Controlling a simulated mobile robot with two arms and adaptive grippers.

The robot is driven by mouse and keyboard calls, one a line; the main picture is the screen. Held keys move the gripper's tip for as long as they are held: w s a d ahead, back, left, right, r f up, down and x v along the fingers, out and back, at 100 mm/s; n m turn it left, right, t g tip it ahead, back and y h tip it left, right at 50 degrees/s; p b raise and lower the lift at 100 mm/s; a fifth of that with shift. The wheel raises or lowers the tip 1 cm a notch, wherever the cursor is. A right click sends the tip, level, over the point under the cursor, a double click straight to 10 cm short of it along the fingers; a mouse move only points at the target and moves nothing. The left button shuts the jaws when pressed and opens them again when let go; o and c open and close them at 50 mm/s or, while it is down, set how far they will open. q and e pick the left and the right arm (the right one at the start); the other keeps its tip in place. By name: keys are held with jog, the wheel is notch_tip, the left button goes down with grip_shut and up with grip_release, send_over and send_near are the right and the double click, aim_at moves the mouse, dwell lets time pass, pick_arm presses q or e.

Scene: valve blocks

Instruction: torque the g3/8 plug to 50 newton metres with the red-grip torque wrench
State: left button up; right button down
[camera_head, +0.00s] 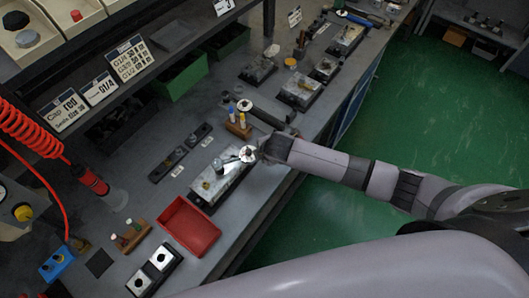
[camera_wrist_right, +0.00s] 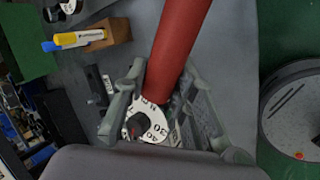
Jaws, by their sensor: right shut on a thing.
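The torque wrench shows its red grip (camera_wrist_right: 180,45) and a white dial with numbers (camera_wrist_right: 152,122) in the right wrist view. My right gripper (camera_wrist_right: 165,100) is shut on this wrench, with a finger on each side of it. In the head view the right gripper (camera_head: 262,150) is beside a grey valve block (camera_head: 232,187) on a dark base. The wrench's white round part (camera_head: 247,154) shows there, and its shaft reaches left to a dark socket (camera_head: 218,166) over the block. I cannot tell whether the socket touches the g3/8 plug, which I cannot make out. My left gripper is not in view.
A wooden holder (camera_head: 238,130) with blue and yellow markers stands behind the wrench; another tool (camera_head: 264,116) lies beside it. A red tray (camera_head: 190,227) is in front of the block. More valve blocks (camera_head: 300,90) stand farther along the bench. Green floor lies right.

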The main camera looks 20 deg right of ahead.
jog(key=shift+w+a, duration=0.1)
jog(key=shift+w, duration=0.2)
jog(key=shift+w+n, duration=0.1)
jog(key=shift+n, duration=0.2)
jog(key=shift+w+a+n+y+b, duration=0.1)
jog(key=shift+w+n+y+b, duration=0.35)
jog(key=shift+w+n+y, duration=0.45)
jog(key=shift+w, duration=0.2)
jog(key=shift+w, duration=0.1)
jog(key=shift+w+a+n+g+y+b, duration=0.15)
jog(key=shift+w+a+n+b, duration=0.05)
jog(key=shift+w+n+b, duration=0.3)
jog(key=shift+w+a+n+g+y+b, duration=0.15)
jog(key=shift+w+n+b, duration=0.25)
jog(key=shift+w, duration=0.15)
